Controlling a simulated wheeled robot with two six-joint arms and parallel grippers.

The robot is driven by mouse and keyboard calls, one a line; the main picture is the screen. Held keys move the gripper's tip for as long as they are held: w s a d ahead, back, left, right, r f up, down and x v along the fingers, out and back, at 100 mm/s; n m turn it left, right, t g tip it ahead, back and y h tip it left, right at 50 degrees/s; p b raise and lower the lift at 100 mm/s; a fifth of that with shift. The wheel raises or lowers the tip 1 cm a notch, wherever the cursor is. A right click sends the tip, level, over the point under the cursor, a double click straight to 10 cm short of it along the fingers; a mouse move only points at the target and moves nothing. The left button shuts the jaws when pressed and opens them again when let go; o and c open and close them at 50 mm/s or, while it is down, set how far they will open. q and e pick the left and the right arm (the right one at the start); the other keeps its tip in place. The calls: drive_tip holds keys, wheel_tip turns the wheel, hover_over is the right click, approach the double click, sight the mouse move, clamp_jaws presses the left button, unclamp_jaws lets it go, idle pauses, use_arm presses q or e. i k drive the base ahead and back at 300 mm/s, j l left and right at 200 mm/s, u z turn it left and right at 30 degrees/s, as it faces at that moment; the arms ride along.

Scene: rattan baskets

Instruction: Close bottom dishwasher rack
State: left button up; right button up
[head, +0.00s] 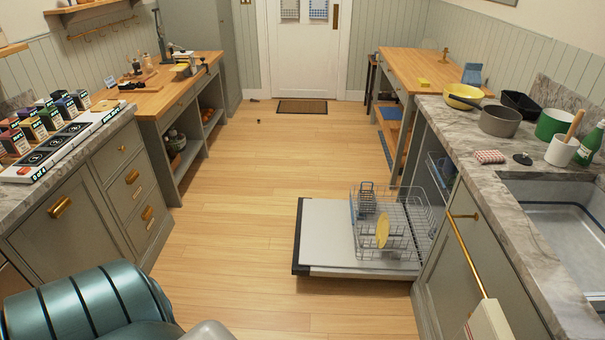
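The dishwasher door (325,232) is folded down flat, low over the floor on the right side of the aisle. The bottom rack (398,240) is a grey wire basket pulled out over the open door. A yellow plate (382,230) stands upright in it, and a grey cutlery basket (367,197) is at its far left corner. The upper rack (438,172) shows partly inside the dishwasher opening under the right counter. Neither of my grippers is in view.
The wooden floor (235,190) between the counters is clear. A brass handle (467,255) projects from the cabinet beside the dishwasher. A teal rounded object (90,305) fills the lower left.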

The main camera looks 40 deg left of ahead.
sight(392, 219)
drive_tip(key=i+j+u, duration=0.1)
drive_tip(key=j+u, duration=0.3)
drive_tip(key=i+j+u, duration=0.15)
drive_tip(key=j+u, duration=0.25)
drive_tip(key=l+z, duration=0.15)
drive_tip(key=i+j+z, duration=0.55)
drive_tip(key=j+z, duration=0.15)
drive_tip(key=z, duration=0.15)
